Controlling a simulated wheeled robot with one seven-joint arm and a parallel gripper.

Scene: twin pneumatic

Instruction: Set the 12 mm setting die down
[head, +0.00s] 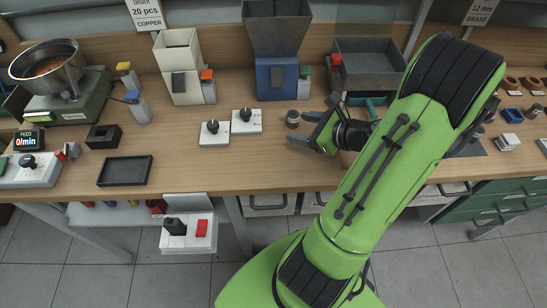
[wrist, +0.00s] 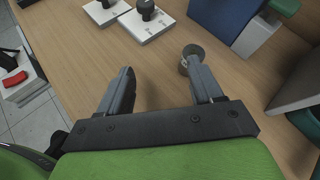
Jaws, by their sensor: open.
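A small dark grey metal cylinder, which looks like the setting die (head: 292,118), stands upright on the wooden bench. I cannot read its size. My gripper (head: 312,131) is open, low over the bench, just right of the die in the head view. In the wrist view the die (wrist: 190,52) stands at the tip of the right finger of my gripper (wrist: 160,76), not between the fingers. The finger overlaps its lower part, so I cannot tell whether they touch. The space between the fingers is empty.
Two white control boxes with black knobs (head: 215,133) (head: 247,121) stand left of the die. A blue press-like unit with a grey hopper (head: 277,77) stands behind it. A black tray (head: 125,171) lies further left. Bare bench lies in front of the die.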

